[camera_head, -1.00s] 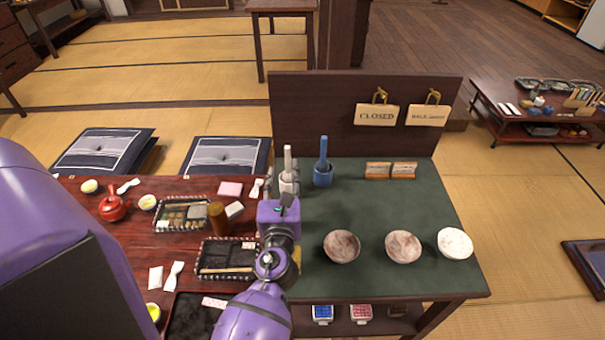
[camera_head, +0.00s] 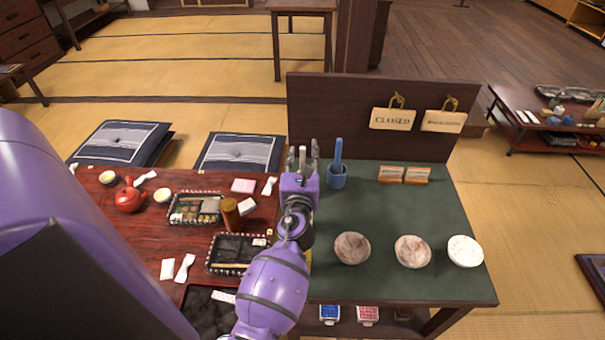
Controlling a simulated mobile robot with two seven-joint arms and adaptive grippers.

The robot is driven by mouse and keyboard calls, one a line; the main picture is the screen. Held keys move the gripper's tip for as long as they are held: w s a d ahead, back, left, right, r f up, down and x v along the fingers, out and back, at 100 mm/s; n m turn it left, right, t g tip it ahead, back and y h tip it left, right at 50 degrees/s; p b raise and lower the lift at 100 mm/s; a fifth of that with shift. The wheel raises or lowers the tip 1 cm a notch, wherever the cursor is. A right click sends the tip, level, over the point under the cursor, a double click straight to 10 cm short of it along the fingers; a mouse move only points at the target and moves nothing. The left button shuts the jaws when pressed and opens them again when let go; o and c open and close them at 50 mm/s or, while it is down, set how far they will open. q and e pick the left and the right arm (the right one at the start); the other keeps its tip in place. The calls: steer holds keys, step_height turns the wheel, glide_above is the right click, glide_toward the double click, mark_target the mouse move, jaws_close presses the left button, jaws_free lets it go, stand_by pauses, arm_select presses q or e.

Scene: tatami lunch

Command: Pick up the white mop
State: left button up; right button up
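The white mop (camera_head: 302,156) shows only as the upper part of a white handle, upright at the back left of the green-topped table (camera_head: 390,208). Its lower part and its holder are hidden behind my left gripper (camera_head: 303,158). That gripper reaches over from the front, with its fingers apart on both sides of the white handle. A gap shows between the fingers and the handle, and I cannot see contact. My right gripper is not in view.
A blue mop in a blue holder (camera_head: 337,179) stands close to the right of my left gripper. A dark board (camera_head: 345,105) with hanging signs rises behind. Several bowls stand along the table's front right. A red-brown table (camera_head: 115,225) with trays adjoins on the left.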

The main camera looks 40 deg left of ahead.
arm_select(q)
jaws_close()
